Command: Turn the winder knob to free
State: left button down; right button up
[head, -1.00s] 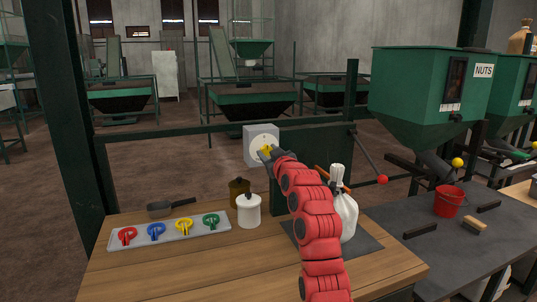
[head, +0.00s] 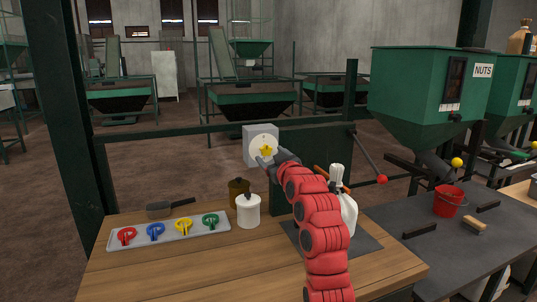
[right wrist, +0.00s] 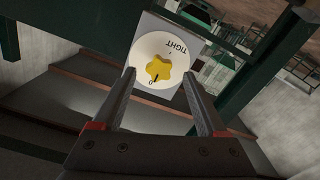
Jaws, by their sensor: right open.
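The winder knob (head: 266,151) is a yellow star-shaped knob on a white round dial (head: 257,141) on a grey box (head: 247,133) fixed to the green frame. In the right wrist view the knob (right wrist: 157,68) shows whole, with a dark mark on one lobe pointing down toward a partly hidden label; "TIGHT" is printed at the dial's top right. My right gripper (head: 262,161) is just below and in front of the knob. In the right wrist view its fingers (right wrist: 160,85) are spread, with nothing between them, and the knob appears beyond. My left gripper is not in view.
A red-tipped lever (head: 370,158) sticks out at right.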

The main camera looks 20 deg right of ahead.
jog(key=s, duration=1.4)
jog(key=shift+s+d, duration=0.15)
jog(key=shift+d, duration=0.1)
